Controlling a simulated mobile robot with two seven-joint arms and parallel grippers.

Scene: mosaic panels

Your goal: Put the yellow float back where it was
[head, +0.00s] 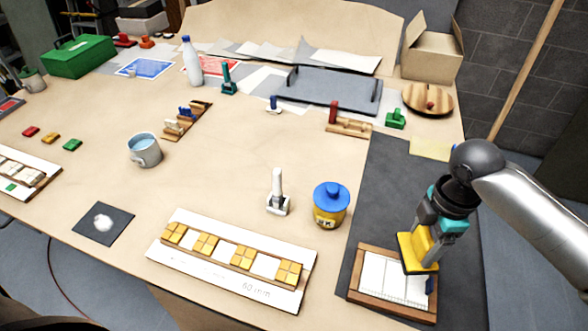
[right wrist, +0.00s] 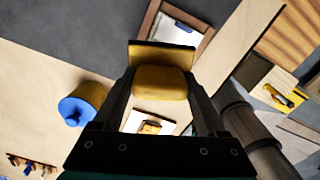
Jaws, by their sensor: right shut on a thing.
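The yellow float (head: 412,252) has a flat plate and a yellow grip block. My right gripper (head: 428,228) is shut on that block and points down, with the plate lowermost. In the right wrist view the float (right wrist: 160,82) sits between the two fingers. In the head view it overlaps the far part of a wooden-framed white panel (head: 395,300) on the dark grey mat (head: 385,185). I cannot tell whether the plate touches anything. The panel's far right part is partly hidden. My left gripper is not in view.
A yellow jar with a blue lid (head: 331,205) and a white-handled tool (head: 278,195) stand left of the mat. A white strip with yellow tiles (head: 232,262) lies at the front. A pale yellow sheet (head: 432,148) lies at the mat's far end. The mat's middle is clear.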

